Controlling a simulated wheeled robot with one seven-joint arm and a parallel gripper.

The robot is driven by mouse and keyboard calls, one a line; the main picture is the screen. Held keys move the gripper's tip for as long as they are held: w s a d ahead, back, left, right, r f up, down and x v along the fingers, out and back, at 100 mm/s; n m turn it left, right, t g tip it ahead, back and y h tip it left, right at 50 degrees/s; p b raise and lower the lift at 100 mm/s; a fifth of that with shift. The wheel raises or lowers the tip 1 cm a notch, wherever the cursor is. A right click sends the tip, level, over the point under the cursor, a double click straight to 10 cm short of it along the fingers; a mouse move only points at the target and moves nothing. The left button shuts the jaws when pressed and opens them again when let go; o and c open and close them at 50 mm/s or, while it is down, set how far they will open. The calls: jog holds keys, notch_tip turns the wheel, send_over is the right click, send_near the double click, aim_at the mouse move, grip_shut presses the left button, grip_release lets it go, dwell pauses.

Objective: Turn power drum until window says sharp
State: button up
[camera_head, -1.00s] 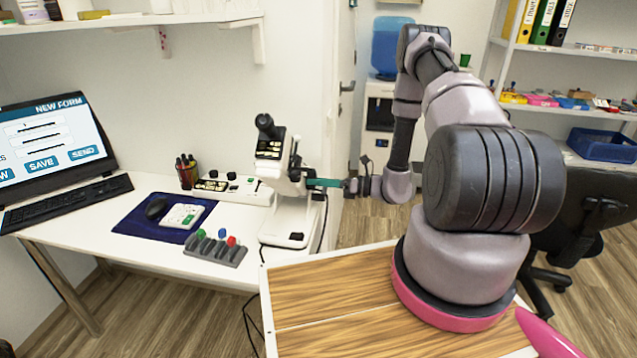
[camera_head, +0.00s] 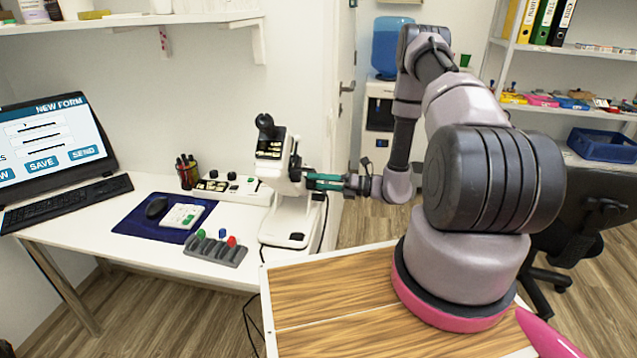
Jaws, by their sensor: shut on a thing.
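The white eye-test instrument (camera_head: 282,222) with a black eyepiece (camera_head: 265,124) stands upright on the desk. Its upper head (camera_head: 270,148) carries a dark panel with small light labels, too small to read. My gripper (camera_head: 311,180), with green fingers, reaches in from the right and is shut at the right side of the instrument's head. The part between its fingertips, likely the power drum, is too small and covered to make out. I cannot read any window text from here.
On the desk are a laptop (camera_head: 55,140), a blue mat (camera_head: 135,222) with a mouse, a pen cup (camera_head: 186,172), a white box with knobs (camera_head: 230,188) and a grey rack with coloured knobs (camera_head: 214,250). A shelf (camera_head: 130,20) hangs above.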

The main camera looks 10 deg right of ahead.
jog(key=o, duration=1.3)
jog(key=v, duration=1.1)
jog(key=s+a+r+n+g+h, duration=0.35)
jog(key=r+n, duration=0.45)
jog(key=r, duration=0.4)
jog(key=s+a+r+n+g+h, duration=0.25)
jog(key=r+n+g, duration=0.25)
jog(key=r+n, duration=0.45)
jog(key=s+r+n+t+h, duration=0.2)
jog(key=s+r+n, duration=0.2)
jog(key=r, duration=0.3)
jog(key=s+r+n+t+h, duration=0.3)
jog(key=s+r+n, duration=0.1)
jog(key=r, duration=0.3)
jog(key=s+d+r+n+t+h, duration=0.1)
jog(key=s+r+n+t+h, duration=0.2)
jog(key=s+r, duration=0.3)
notch_tip(320, 180, up, 2)
jog(key=shift+r+n, duration=0.1)
jog(key=shift+n, duration=0.65)
